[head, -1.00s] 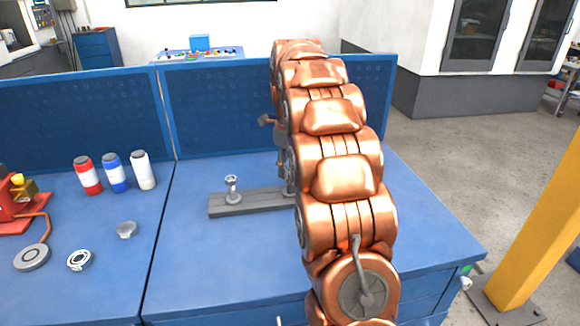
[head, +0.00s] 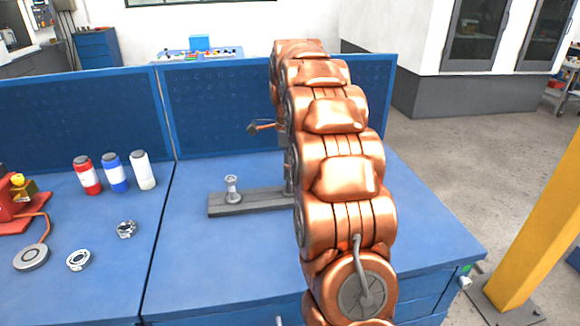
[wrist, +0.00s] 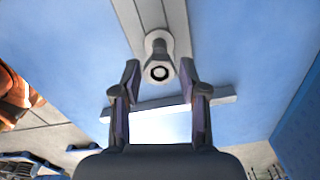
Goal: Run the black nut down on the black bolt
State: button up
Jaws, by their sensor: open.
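In the wrist view, my gripper (wrist: 160,72) is open, with one finger on each side of a grey upright post with a round, dark-centred end (wrist: 159,72). Gaps show between the post and both fingers, and I cannot tell its distance from them. In the head view, a grey bolt-like post (head: 232,188) stands on the left part of a long grey bar (head: 228,208). Another grey upright (head: 289,172) is mostly hidden behind my arm. No part looks clearly black, and I cannot pick out the nut.
Two ring-shaped parts (head: 126,229) (head: 79,260) lie on the blue bench at left. Red (head: 88,176), blue (head: 116,174) and white (head: 144,171) bottles stand behind them. A blue panel (head: 225,112) rises at the back. The bench right of my arm looks clear.

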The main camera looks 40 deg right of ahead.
jog(key=n, duration=0.8)
jog(key=n+p, duration=0.1)
jog(key=n, duration=0.7)
jog(key=shift+p, duration=0.35)
grip_shut()
jog(key=shift+s, duration=0.1)
jog(key=shift+f, duration=0.1)
